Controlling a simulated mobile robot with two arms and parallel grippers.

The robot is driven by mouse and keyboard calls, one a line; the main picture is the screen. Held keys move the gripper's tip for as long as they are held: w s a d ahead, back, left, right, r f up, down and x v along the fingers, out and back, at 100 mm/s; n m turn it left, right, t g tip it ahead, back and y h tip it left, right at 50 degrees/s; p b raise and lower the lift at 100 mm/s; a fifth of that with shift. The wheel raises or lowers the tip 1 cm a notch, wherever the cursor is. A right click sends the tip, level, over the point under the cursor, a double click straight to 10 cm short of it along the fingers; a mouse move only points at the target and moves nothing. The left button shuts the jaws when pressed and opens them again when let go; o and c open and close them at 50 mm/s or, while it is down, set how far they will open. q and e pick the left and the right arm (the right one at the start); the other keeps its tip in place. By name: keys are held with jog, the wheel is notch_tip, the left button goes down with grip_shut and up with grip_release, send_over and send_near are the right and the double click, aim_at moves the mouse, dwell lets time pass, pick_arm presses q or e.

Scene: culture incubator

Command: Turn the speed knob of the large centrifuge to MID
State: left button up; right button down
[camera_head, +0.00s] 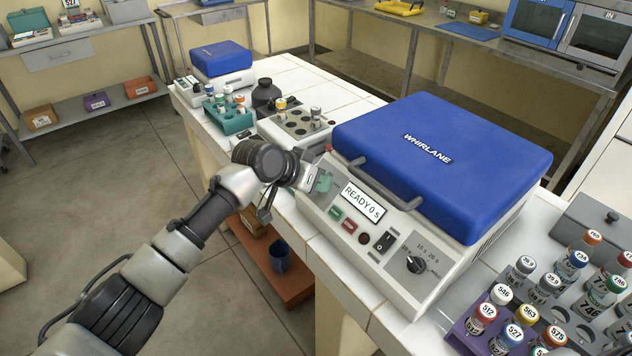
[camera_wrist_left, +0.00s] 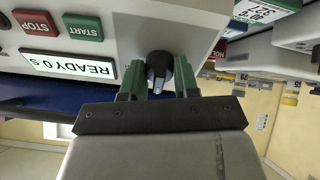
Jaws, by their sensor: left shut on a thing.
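The large centrifuge (camera_head: 500,240) has a blue lid marked WHIRLANE, which is down. Its front display (camera_head: 362,203) reads READY 0 s. My left gripper (camera_head: 319,182) is at the left end of the front panel. In the left wrist view, which is upside down, my left gripper (camera_wrist_left: 160,84) has its green fingers closed on either side of a black knob (camera_wrist_left: 159,64) with a pale pointer. The gripper hides this knob and its scale in the head view, so I cannot read its setting. My right gripper is not in view.
The panel also carries a green START button (camera_head: 336,213), a red STOP button (camera_head: 349,225), a black switch (camera_head: 385,242) and a timer knob (camera_head: 414,264). A purple rack (camera_head: 468,342) with several labelled tubes stands right. A smaller blue-lidded device (camera_head: 221,58) stands at the far end.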

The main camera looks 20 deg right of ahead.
pick_arm(q)
jog(key=shift+f, duration=0.1)
dwell(0.4)
jog(key=o, duration=0.9)
jog(key=v, duration=1.1)
